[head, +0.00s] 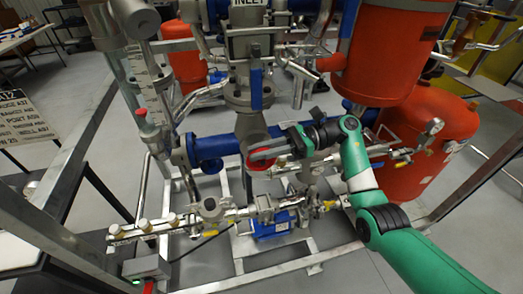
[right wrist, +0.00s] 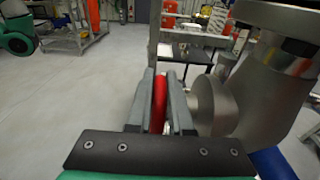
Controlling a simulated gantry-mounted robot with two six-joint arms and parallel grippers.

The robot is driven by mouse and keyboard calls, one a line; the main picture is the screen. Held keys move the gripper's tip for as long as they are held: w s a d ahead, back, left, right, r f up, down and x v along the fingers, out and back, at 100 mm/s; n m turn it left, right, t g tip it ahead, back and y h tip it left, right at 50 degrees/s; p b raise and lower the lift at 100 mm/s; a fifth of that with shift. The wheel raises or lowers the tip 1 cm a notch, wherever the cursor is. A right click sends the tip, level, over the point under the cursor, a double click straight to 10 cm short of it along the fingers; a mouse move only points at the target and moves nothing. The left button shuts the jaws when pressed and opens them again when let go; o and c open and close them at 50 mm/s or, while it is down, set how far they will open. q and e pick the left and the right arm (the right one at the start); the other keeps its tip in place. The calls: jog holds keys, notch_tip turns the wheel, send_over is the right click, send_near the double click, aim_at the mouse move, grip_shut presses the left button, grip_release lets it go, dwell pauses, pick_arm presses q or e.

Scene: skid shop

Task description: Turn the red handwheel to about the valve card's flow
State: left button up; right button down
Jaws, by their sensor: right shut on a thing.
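The red handwheel (head: 258,164) sits on the front of the grey valve body below the inlet pipe, near the middle of the head view. My right gripper (head: 262,153) reaches it from the right and is shut on its rim. In the right wrist view, the red rim (right wrist: 159,103) stands between the two grey fingers (right wrist: 161,88). The fingers hide part of the wheel. A white lettered board (head: 27,118) stands at the left; its text is cut off, and I cannot tell if it is the valve card. My left gripper is not in view.
Blue pipe (head: 212,148) runs beside the valve. A scaled column (head: 150,80) stands to the left. Orange tanks (head: 390,50) are at the right. A silver manifold with yellow handles (head: 225,212) lies below. The skid's metal frame (head: 285,265) borders the front.

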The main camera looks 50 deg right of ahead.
jog(key=shift+w+a+r+g+h+p, duration=0.1)
jog(key=shift+a+g+h+p, duration=0.2)
jog(key=shift+h, duration=0.3)
jog(key=shift+w+a+r+g+h+p, duration=0.1)
jog(key=shift+g+h+p, duration=0.1)
jog(key=shift+g+h, duration=0.3)
jog(key=shift+f+h, duration=0.15)
jog(key=shift+h, duration=0.35)
jog(key=shift+f+g+h, duration=0.2)
jog(key=shift+g+h, duration=0.1)
jog(key=shift+g, duration=0.1)
jog(key=c, duration=0.8)
grip_release()
